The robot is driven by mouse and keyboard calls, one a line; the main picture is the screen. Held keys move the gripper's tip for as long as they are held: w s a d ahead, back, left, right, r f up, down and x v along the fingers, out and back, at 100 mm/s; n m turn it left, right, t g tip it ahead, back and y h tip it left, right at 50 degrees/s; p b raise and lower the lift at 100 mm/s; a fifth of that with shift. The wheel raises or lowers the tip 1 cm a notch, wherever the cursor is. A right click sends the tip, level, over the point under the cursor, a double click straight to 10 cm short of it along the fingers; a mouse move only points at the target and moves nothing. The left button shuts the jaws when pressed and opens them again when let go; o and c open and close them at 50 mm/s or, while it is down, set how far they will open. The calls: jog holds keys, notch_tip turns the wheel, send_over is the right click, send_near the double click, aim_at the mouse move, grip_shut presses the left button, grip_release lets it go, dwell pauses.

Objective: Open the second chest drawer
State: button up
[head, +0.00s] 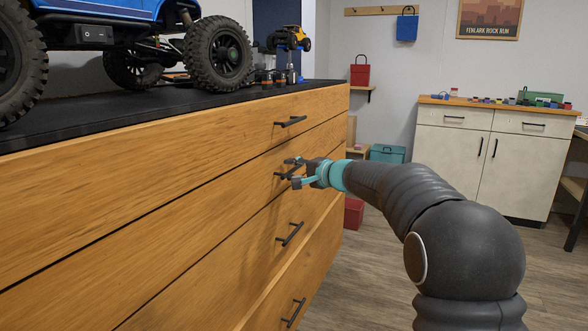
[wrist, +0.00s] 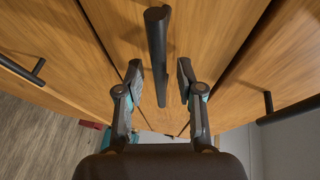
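The wooden chest (head: 150,190) has a column of drawers with dark bar handles. The second drawer's handle (head: 282,175) is partly covered by my gripper (head: 293,172) in the head view. In the wrist view the handle (wrist: 157,50) runs up the picture, with its near end between the two fingers of my gripper (wrist: 160,80). The fingers are open, with a gap on each side of the bar. The second drawer front looks flush with its neighbours.
The top drawer's handle (head: 291,121) and the third drawer's handle (head: 290,233) lie above and below. A lighter strip runs along the bottom drawer's top edge. A blue toy truck (head: 130,40) stands on the chest.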

jog(key=shift+w+a, duration=0.15)
jog(key=shift+c, duration=0.2)
grip_shut()
